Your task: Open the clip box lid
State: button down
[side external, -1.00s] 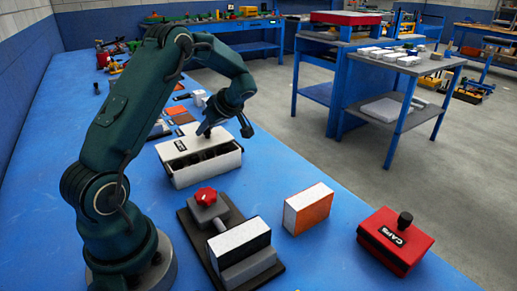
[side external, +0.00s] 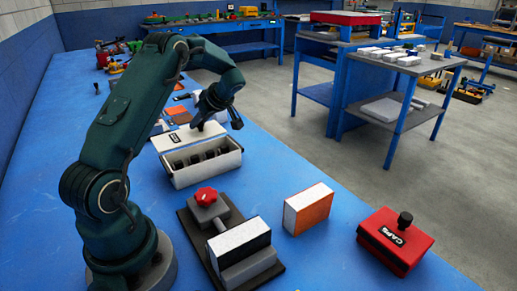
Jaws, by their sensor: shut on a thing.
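The clip box (side external: 208,173) is a white open-topped box on the blue bench, with several dark clips (side external: 200,157) showing inside. Its white lid (side external: 180,141) has a dark label and is tilted up along the far side of the box. My gripper (side external: 201,125) is at the lid's upper part, shut on its knob. The knob is mostly hidden by the fingers.
A dark fixture with a red knob (side external: 206,196) and a white block stands in front of the box. Small parts lie behind the lid.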

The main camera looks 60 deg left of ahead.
jog(key=c, duration=0.7)
grip_release()
jog(key=shift+o, duration=0.2)
jog(key=shift+d+r, duration=0.1)
jog(key=shift+v, duration=2.5)
